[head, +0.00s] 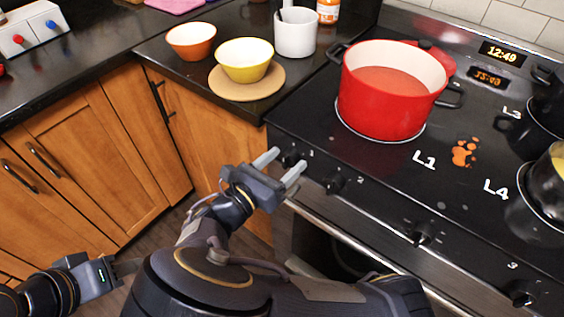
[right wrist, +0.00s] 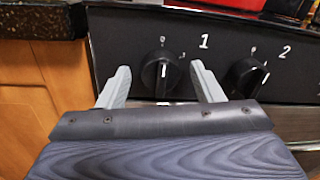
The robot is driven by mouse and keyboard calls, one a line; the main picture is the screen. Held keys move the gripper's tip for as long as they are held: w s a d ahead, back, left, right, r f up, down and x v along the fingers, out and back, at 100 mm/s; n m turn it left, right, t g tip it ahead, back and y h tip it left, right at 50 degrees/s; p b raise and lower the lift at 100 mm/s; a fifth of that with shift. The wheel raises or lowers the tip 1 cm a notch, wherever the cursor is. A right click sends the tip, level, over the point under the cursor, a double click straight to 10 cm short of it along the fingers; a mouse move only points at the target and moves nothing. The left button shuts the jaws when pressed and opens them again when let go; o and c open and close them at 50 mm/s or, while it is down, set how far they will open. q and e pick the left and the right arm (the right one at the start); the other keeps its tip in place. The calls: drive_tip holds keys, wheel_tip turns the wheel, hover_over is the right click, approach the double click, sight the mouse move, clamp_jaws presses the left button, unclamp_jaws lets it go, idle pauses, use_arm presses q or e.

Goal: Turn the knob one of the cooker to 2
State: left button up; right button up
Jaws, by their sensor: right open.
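The cooker's knob one (right wrist: 159,76) is a round black knob on the dark front panel, beside a white "1". It also shows partly in the head view (head: 293,159). Its grip bar stands about upright; the small scale marks are too blurred to read fully. My right gripper (head: 286,159) is open, its two grey fingers on either side of knob one. In the right wrist view, the knob shows between the fingertips (right wrist: 160,68), with gaps on both sides; contact is not visible. My left gripper (head: 125,267) is low at the left; its jaw opening is unclear.
Knob two (right wrist: 245,77) sits close to the right finger. A red pot (head: 385,105) stands on the hob near L1, and dark pots (head: 530,130) stand at the right. Bowls (head: 245,62) and a white mug (head: 295,35) are on the left counter.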

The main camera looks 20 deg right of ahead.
drive_tip(key=c, duration=1)
drive_tip(key=shift+o, duration=0.2)
